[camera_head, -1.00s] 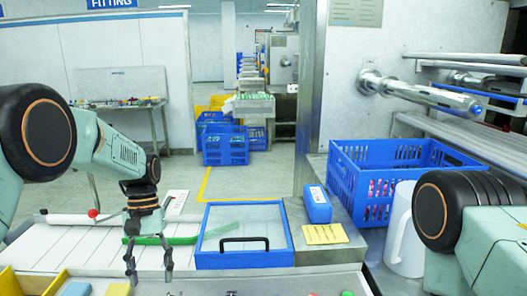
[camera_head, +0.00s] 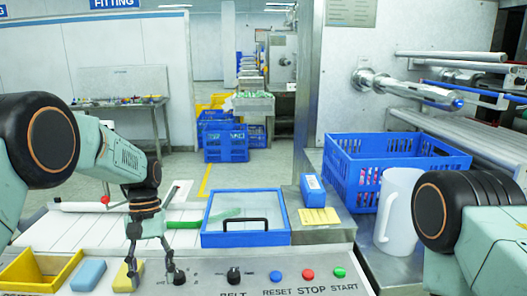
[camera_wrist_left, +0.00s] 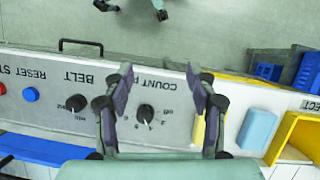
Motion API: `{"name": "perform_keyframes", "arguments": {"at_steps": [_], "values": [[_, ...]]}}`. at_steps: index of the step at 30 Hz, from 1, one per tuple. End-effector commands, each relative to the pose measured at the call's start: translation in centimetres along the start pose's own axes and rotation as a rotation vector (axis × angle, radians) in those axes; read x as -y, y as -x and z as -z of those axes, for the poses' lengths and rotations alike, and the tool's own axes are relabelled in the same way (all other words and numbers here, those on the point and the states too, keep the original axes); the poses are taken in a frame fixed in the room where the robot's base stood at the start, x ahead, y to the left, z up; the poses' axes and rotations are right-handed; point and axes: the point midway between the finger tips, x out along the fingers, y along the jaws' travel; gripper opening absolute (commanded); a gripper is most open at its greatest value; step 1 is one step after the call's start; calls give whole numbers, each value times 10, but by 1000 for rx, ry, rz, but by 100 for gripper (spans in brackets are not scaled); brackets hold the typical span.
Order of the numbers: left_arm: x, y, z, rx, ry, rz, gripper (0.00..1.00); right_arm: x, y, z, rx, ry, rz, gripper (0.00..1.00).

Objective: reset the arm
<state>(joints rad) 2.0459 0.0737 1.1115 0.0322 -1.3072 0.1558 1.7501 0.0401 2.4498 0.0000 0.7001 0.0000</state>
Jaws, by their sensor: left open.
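My left gripper (camera_head: 153,276) is open and empty, hanging fingers-down at the control panel. It also shows in the left wrist view (camera_wrist_left: 160,72), with its two fingers spread apart. The black COUNT knob (camera_wrist_left: 145,112) appears between the fingers in that view, with clear gaps on both sides. In the head view the knob (camera_head: 178,277) is beside the right finger; whether they touch cannot be told. My right arm comes in from the right, but its gripper is out of view.
The panel carries the BELT knob (camera_head: 234,276) and blue RESET (camera_head: 276,276), red STOP (camera_head: 308,275) and green START (camera_head: 340,272) buttons. A yellow bin (camera_head: 36,282), blue block (camera_head: 88,275) and yellow block (camera_head: 122,279) are left. A blue-framed lid (camera_head: 246,239) lies behind.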

Motion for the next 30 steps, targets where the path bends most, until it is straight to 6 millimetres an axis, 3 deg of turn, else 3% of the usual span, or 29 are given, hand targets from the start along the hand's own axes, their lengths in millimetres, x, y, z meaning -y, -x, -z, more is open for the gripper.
{"name": "perform_keyframes", "arguments": {"at_steps": [1, 11, 14, 21, 27, 30], "values": [[1, -20, 1, 6, -2, 3, 57, 0, -4, 0, 0, 0, 0, 40], [6, -116, 5, -53, -22, 8, 57, 0, -18, 0, 0, 0, 0, 40], [9, -159, -1, -76, -34, 12, 57, 0, -25, 0, 0, 0, 0, 40], [24, -272, -39, -153, -72, 21, 57, 0, -45, 0, 1, 0, 0, 40], [39, -344, -90, -223, -110, 28, 57, 0, -61, 0, 1, 0, 0, 40], [46, -370, -119, -258, -129, 30, 57, 0, -69, 0, 1, 0, 0, 40]]}}
